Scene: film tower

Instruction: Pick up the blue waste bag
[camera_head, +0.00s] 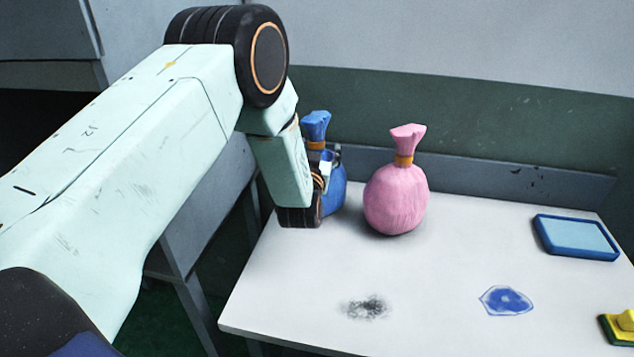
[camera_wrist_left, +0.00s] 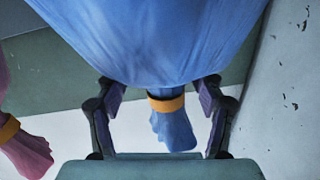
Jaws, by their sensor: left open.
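The blue waste bag (camera_head: 333,195) stands on the white table at its back left, tied at the neck with an orange band. It is partly hidden behind my left arm in the head view. My left gripper (camera_head: 328,168) is at the bag's neck. In the left wrist view the blue bag (camera_wrist_left: 160,35) fills the top, and the open fingers of my left gripper (camera_wrist_left: 160,100) stand on both sides of its banded neck, with gaps visible. My right gripper is not in view.
A pink bag (camera_head: 396,197) stands just right of the blue one. A blue-framed tray (camera_head: 577,237), a blue stain (camera_head: 507,300), a dark smudge (camera_head: 366,307) and a yellow-green sponge (camera_head: 620,328) are on the table (camera_head: 450,270). A low grey ledge runs behind.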

